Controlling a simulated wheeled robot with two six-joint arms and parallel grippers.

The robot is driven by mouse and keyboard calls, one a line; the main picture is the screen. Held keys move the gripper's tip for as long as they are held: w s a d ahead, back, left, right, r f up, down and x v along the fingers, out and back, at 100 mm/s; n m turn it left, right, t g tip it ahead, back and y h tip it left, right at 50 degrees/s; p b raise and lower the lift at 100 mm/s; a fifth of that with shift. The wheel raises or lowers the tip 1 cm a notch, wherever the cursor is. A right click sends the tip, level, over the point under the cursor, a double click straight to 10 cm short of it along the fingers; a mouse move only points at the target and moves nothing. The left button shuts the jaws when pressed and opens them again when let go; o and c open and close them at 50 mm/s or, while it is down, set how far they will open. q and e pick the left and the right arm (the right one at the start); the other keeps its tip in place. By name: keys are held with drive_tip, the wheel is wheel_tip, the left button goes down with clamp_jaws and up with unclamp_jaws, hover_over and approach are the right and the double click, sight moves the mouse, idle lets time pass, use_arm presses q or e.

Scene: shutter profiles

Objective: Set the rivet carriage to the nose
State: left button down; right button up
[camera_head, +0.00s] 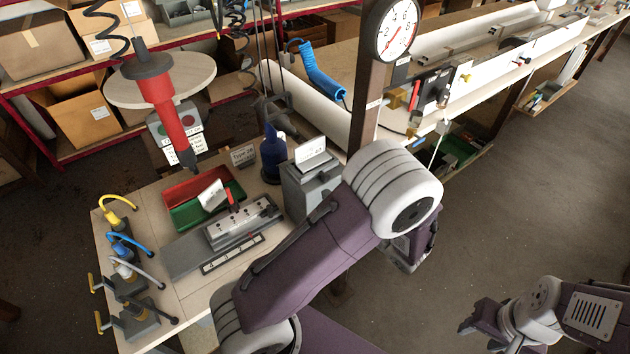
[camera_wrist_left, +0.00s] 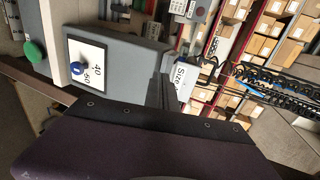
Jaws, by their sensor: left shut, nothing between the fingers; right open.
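The rivet carriage seems to be the light grey block with dark holes (camera_head: 242,224) on a flat grey rail (camera_head: 190,256) on the bench. A small red lever (camera_head: 233,200) stands at its back edge. I cannot make out which end is the nose. In the head view my left arm crosses in front of the bench's right side and hides its gripper's fingertips. My right gripper (camera_head: 474,326) is open and empty at the lower right, away from the bench.
A red and green bin (camera_head: 205,196) lies behind the rail. Clamps with coloured hoses (camera_head: 125,270) line the left edge. A red tool (camera_head: 165,105) hangs above.

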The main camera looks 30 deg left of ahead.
sight(303, 173)
use_arm(q)
drive_tip(key=x, duration=0.2)
drive_tip(key=p+x, duration=0.1)
drive_tip(key=x, duration=0.1)
drive_tip(key=r+x, duration=0.1)
drive_tip(key=x, duration=0.1)
drive_tip(key=shift+s+a+p, duration=0.1)
drive_tip(key=shift+a+p, duration=0.1)
drive_tip(key=shift+p, duration=0.1)
drive_tip(key=shift+w+a+f, duration=0.1)
drive_tip(key=shift+w+a, duration=0.2)
drive_tip(key=shift+a, duration=0.1)
drive_tip(key=shift+s, duration=0.1)
drive_tip(key=shift+a, duration=0.1)
drive_tip(key=b+x, duration=0.2)
drive_tip(key=r+b+x, duration=0.1)
drive_tip(key=b+x, duration=0.1)
drive_tip(key=x, duration=0.1)
drive_tip(key=shift+a, duration=0.2)
drive_tip(key=shift+d+r, duration=0.1)
drive_tip(key=shift+r, duration=0.35)
